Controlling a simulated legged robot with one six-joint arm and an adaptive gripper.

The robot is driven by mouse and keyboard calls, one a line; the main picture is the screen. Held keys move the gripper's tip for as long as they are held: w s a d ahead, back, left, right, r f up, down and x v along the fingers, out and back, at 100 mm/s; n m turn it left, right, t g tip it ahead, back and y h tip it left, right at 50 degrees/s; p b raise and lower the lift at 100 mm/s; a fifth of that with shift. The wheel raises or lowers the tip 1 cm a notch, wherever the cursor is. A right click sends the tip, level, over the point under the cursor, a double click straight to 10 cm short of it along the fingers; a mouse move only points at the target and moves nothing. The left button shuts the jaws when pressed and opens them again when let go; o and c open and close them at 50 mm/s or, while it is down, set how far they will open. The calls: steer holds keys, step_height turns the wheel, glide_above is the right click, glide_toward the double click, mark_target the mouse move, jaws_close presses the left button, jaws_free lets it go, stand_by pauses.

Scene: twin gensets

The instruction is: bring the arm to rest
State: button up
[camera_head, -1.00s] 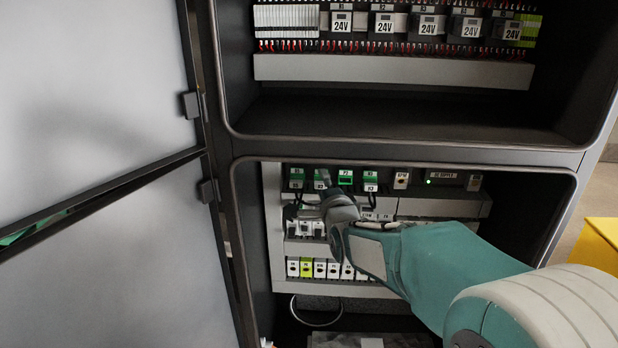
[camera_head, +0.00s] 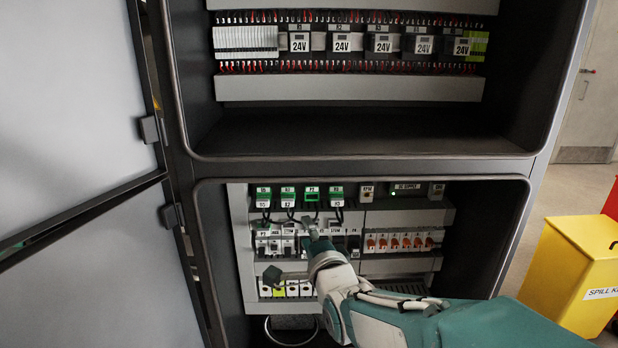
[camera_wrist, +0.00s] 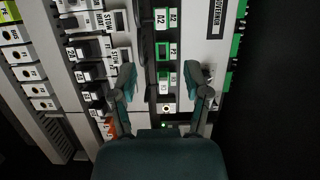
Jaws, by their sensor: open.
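My gripper (camera_head: 292,252) is inside the lower compartment of the cabinet, in front of the module rows, at the end of my teal arm. In the wrist view my gripper (camera_wrist: 160,80) has its two fingers wide apart, with nothing held between them. Behind the gap I see part of a column of green and white modules (camera_wrist: 163,50). Whether a finger touches any module cannot be told. In the head view my gripper and forearm hide part of the lower rows.
The lower compartment (camera_head: 470,181) has a dark frame around my arm. The upper compartment holds several 24V relays (camera_head: 341,42). Open grey doors (camera_head: 70,100) stand at the left. A yellow spill-kit bin (camera_head: 570,270) stands on the floor at the right.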

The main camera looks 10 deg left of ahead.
steer(key=s+d+f+n+g+h, duration=0.1)
steer(key=s+d+n+g+h, duration=0.15)
steer(key=d, duration=0.55)
steer(key=s+d+n+g+h, duration=0.1)
steer(key=s+d+n+h, duration=0.25)
steer(key=d, duration=0.45)
steer(key=s+d+f+n+g+h, duration=0.1)
steer(key=s+d+f+n+g, duration=0.1)
steer(key=s+d, duration=0.3)
steer(key=s+d+f+n+g+h, duration=0.2)
steer(key=s+d, duration=0.4)
steer(key=s, duration=0.7)
steer(key=shift+f+n+g, duration=0.35)
steer(key=shift+n+g, duration=0.55)
steer(key=shift+g, duration=0.25)
